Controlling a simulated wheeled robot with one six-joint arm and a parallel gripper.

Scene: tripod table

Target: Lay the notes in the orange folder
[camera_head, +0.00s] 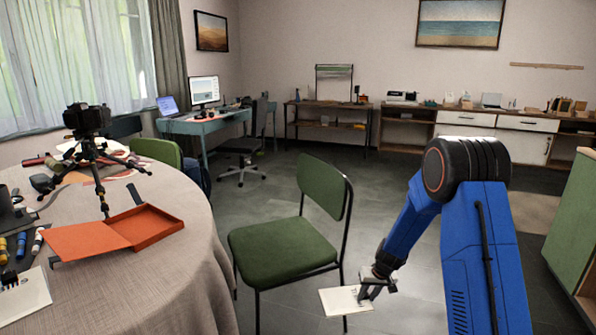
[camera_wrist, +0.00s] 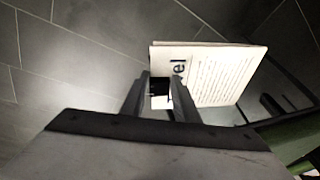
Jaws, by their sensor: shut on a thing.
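The notes (camera_head: 340,300), a flat cream pad or booklet with print on it, are held by my gripper (camera_head: 372,286) out over the floor beside the green chair. In the wrist view the notes (camera_wrist: 222,78) show printed lines and large dark letters, and my gripper (camera_wrist: 160,90) is shut on their near edge. The orange folder (camera_head: 150,226) lies open on the round table (camera_head: 180,275) at the left, well away from my gripper. Its left flap is flat and its right half is a shallow tray that looks empty.
A green chair (camera_head: 283,250) stands between my gripper and the table. A camera on a tripod (camera_head: 95,150) stands behind the folder. Markers (camera_head: 22,245) and another cream sheet (camera_head: 22,295) lie left of the folder. A green cabinet (camera_head: 575,225) is at the right.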

